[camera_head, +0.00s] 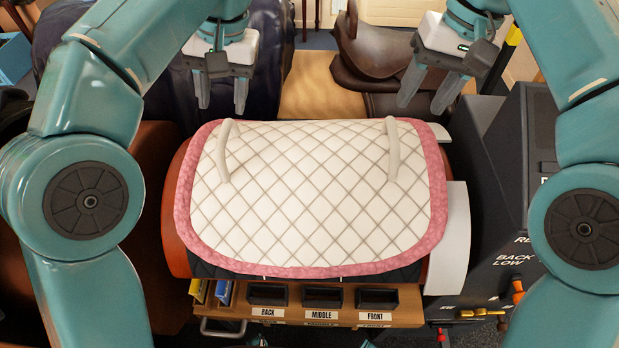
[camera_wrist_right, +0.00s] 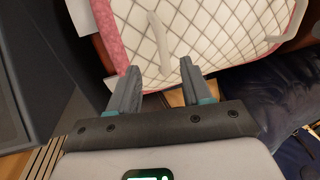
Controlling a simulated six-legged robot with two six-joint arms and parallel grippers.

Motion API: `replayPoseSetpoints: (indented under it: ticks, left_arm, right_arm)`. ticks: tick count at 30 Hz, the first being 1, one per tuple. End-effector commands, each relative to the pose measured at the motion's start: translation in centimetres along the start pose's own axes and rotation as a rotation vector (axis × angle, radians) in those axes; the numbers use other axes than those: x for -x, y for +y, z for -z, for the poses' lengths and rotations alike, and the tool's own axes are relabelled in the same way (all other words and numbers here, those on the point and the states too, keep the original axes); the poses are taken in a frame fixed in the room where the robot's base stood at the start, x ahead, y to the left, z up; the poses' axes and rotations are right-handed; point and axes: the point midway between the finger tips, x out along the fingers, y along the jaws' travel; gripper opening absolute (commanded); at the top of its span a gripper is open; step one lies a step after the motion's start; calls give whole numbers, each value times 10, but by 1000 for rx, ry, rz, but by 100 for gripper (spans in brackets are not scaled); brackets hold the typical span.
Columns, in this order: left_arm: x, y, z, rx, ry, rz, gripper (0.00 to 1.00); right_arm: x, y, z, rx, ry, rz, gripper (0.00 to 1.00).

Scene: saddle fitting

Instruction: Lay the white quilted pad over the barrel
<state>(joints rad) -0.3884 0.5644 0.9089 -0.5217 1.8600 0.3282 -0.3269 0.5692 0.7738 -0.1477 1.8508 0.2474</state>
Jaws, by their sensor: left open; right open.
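The white quilted pad (camera_head: 310,190) with a pink border lies draped over the brown barrel (camera_head: 172,225). Two pale loop handles stand on it, a left handle (camera_head: 224,150) and a right handle (camera_head: 391,150). My left gripper (camera_head: 222,105) is open and empty, above and behind the pad's far left edge. My right gripper (camera_head: 424,103) is open and empty, above and behind the far right edge. In the right wrist view the pad (camera_wrist_right: 195,35) and a handle (camera_wrist_right: 158,45) show beyond my open fingers (camera_wrist_right: 158,85). The pad's far side is hidden in the head view.
A wooden shelf (camera_head: 300,312) with black bins labelled BACK, MIDDLE and FRONT is at the near side. A dark machine (camera_head: 510,200) with lettering stands close on the right. A brown saddle (camera_head: 370,55) is behind. A white sheet-like piece (camera_head: 457,240) shows at the barrel's right end.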

Motion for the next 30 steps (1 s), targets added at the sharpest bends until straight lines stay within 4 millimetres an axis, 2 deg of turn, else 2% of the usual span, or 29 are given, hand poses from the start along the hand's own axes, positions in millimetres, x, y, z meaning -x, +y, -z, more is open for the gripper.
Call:
replayPoseSetpoints:
  ticks: [9,30]
  left_arm:
    - [0,0,0,0,0,0,49]
    - [0,0,0,0,0,0,49]
  right_arm:
    - [20,0,0,0,-1,0,49]
    - [21,0,-1,0,-1,0,49]
